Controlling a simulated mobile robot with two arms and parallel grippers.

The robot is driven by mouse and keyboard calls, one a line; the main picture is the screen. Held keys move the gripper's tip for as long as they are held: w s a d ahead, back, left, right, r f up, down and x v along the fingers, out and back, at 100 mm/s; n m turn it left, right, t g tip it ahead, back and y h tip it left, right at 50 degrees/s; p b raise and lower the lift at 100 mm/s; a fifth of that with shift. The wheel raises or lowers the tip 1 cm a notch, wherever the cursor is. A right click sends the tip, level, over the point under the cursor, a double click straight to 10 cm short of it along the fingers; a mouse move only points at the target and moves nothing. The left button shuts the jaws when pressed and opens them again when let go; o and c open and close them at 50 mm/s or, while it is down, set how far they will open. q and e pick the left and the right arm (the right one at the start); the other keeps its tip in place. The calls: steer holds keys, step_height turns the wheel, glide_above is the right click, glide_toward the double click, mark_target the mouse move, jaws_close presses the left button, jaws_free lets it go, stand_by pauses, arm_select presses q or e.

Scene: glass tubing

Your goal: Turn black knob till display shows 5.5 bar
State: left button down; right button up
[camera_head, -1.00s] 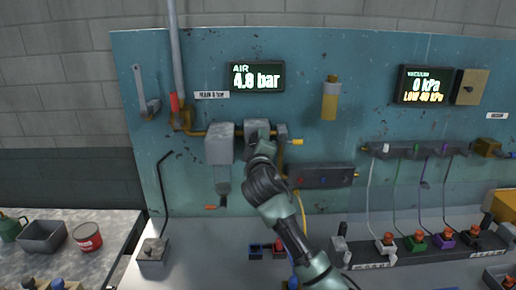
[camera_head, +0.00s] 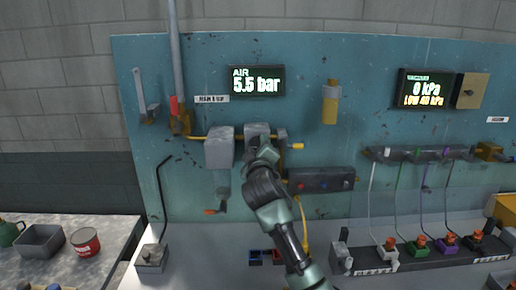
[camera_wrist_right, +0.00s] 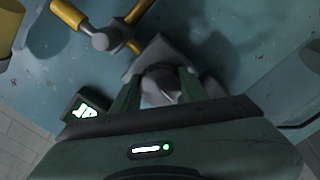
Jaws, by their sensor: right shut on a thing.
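The air display (camera_head: 256,80) on the blue panel reads 5.5 bar. My right gripper (camera_wrist_right: 160,85) is shut on the knob (camera_wrist_right: 161,84), with one finger on each side of it in the right wrist view. The knob looks grey there, in front of a grey regulator body (camera_wrist_right: 150,55). In the head view the regulator (camera_head: 256,130) shows just above my right arm, which hides the knob and the fingertips. My left gripper is not in view.
A grey box (camera_head: 219,150) sits on the pipe left of the regulator. A yellow-handled valve (camera_head: 297,146) is close on its right. A dark manifold (camera_head: 322,180) is lower right. A vacuum display (camera_head: 425,88) reads 0 kPa. The bench holds a row of coloured fittings (camera_head: 419,244).

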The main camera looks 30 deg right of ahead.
steer(key=o, duration=1.4)
steer(key=shift+f, duration=0.2)
steer(key=shift+s+r, duration=0.1)
steer(key=b+v, duration=0.2)
steer(key=v, duration=0.5)
steer(key=shift+s+a, duration=0.2)
steer(key=shift+s, duration=0.15)
